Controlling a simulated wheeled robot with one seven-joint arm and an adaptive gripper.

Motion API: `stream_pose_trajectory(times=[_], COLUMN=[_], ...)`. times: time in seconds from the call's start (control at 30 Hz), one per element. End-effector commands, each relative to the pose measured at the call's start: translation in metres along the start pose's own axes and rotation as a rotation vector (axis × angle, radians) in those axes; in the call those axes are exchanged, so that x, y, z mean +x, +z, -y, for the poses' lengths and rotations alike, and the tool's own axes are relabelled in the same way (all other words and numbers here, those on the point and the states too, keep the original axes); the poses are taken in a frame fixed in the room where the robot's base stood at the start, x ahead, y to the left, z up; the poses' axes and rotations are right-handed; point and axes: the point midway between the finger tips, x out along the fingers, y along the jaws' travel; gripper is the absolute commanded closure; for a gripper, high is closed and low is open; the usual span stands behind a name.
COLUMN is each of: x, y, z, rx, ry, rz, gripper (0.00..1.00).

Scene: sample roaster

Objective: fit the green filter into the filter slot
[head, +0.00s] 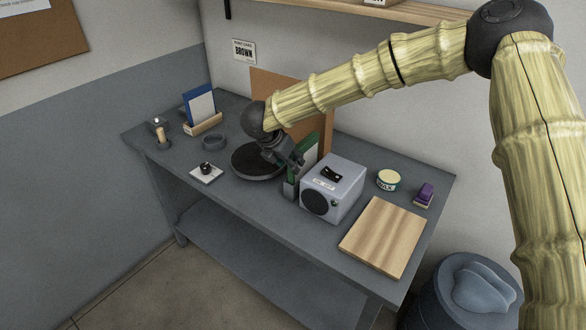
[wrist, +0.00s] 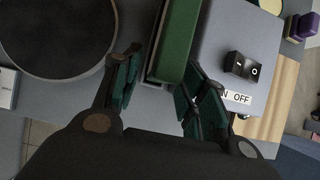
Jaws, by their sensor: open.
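The green filter (head: 310,148) stands upright beside the left side of the grey roaster box (head: 343,178), partly hidden by my gripper in the head view. In the wrist view the green filter (wrist: 180,42) lies between my two fingers, with a gap to the left finger; contact with the right finger is unclear. My gripper (wrist: 165,95) is open; in the head view it (head: 288,163) is over the bench, just left of the roaster.
A black round tray (head: 257,162) lies left of my gripper. The roaster's top carries a black switch (head: 331,173). A wooden board (head: 384,236), a round tin (head: 388,180) and a purple-topped block (head: 424,194) are to the right. The bench's front left is mostly clear.

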Motion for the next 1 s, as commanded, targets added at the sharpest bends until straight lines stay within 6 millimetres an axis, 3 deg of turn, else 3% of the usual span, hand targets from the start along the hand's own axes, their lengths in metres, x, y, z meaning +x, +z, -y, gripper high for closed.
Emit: stream_pose_trajectory(times=[0.2, 0.4, 1.0], x=[-0.038, -0.062, -0.071], y=[-0.001, -0.001, 0.000], z=[0.000, 0.000, 0.001], rx=[0.000, 0.000, 0.000], ry=[0.001, 0.001, 0.000], rz=[0.001, 0.000, -0.001], gripper=[0.58, 0.58, 0.58])
